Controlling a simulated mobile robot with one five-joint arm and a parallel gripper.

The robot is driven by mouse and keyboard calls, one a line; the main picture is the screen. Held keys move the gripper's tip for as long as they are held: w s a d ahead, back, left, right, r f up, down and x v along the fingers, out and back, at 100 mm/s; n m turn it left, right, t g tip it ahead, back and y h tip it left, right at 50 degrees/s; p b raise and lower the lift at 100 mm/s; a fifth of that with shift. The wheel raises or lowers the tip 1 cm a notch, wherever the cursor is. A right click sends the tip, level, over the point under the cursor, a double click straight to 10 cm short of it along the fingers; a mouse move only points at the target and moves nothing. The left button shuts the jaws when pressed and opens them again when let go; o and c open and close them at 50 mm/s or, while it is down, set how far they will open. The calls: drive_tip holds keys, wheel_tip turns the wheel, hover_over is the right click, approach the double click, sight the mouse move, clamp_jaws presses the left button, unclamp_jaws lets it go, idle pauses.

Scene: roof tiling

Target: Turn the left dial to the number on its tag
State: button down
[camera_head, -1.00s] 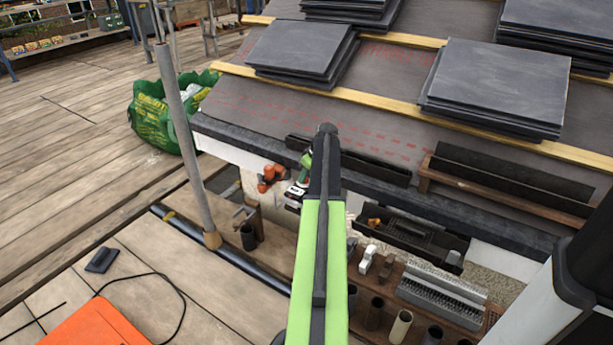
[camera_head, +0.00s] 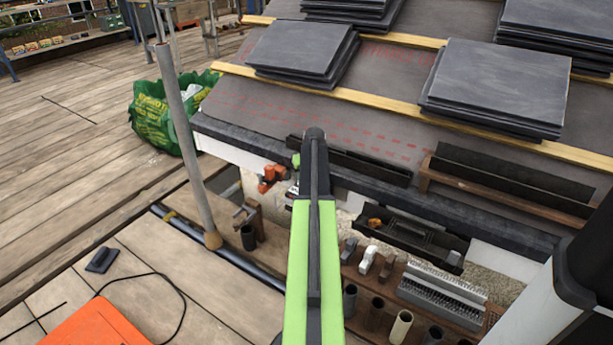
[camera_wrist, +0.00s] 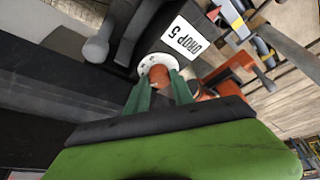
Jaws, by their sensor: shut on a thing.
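In the wrist view, a dial with a white round face (camera_wrist: 153,61) and an orange-brown knob (camera_wrist: 159,75) sits on a dark housing. A white tag (camera_wrist: 182,40) beside it reads "DROP 5", upside down in this view. My gripper (camera_wrist: 161,86) has its two green fingers closed on the knob, one on each side. The marks on the dial face are too small to read, and the fingers cover part of the face. In the head view, my arm hides the dial and most of the gripper.
Orange tools (camera_head: 270,177) hang below the roof edge, close to my gripper. A dark gutter piece (camera_head: 350,160) lies along the eave. Slate stacks (camera_head: 495,85) lie on the roof. A wooden rack (camera_head: 375,312) with tubes stands below right. A grey pole (camera_head: 182,140) stands left.

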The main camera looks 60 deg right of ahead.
drive_tip(key=m+g+h, duration=0.1)
drive_tip(key=m, duration=0.3)
drive_tip(key=shift+w+a, duration=0.15)
drive_tip(key=shift+w+m+g, duration=0.1)
drive_tip(key=shift+m+g, duration=0.9)
drive_tip(key=shift+m, duration=1.5)
drive_tip(key=shift+a, duration=0.1)
drive_tip(key=c, duration=1.4)
unclamp_jaws()
